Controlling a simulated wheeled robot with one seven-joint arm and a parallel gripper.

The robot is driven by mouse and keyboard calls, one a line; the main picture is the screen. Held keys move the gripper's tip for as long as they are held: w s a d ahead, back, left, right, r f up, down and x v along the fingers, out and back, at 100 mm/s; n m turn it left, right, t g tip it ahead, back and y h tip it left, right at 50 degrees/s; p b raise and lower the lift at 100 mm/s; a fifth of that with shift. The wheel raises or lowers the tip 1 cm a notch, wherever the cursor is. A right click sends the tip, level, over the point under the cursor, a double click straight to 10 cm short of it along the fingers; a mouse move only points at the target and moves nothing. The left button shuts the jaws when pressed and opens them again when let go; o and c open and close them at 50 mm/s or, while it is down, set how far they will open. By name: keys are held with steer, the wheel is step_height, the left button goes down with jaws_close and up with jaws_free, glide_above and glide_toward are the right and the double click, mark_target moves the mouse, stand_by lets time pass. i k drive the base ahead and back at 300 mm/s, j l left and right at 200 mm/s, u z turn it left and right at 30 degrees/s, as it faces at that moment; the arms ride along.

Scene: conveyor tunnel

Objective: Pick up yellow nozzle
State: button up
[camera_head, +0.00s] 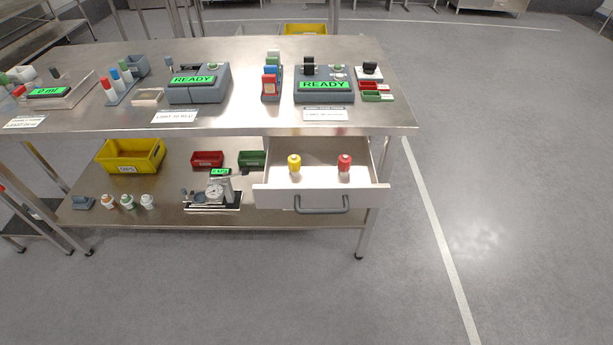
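The yellow nozzle (294,163) stands upright in the left half of an open white drawer (273,198) under the right end of the steel table. A red nozzle-like piece (344,164) stands to its right in the same drawer, apart from it. The drawer is pulled out towards me, with a grey handle (321,205) on its front. My gripper is not in view.
The steel table (240,118) holds grey devices with green READY displays (324,85), racks and small bins. Its edge overhangs the drawer's back. The lower shelf holds a yellow bin (131,156), small bottles and a gauge device (214,191). Floor in front is clear.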

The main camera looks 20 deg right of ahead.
mark_target(294, 161)
steer(key=i+l+u, duration=1.15)
steer(key=l, duration=0.3)
steer(key=k, duration=0.1)
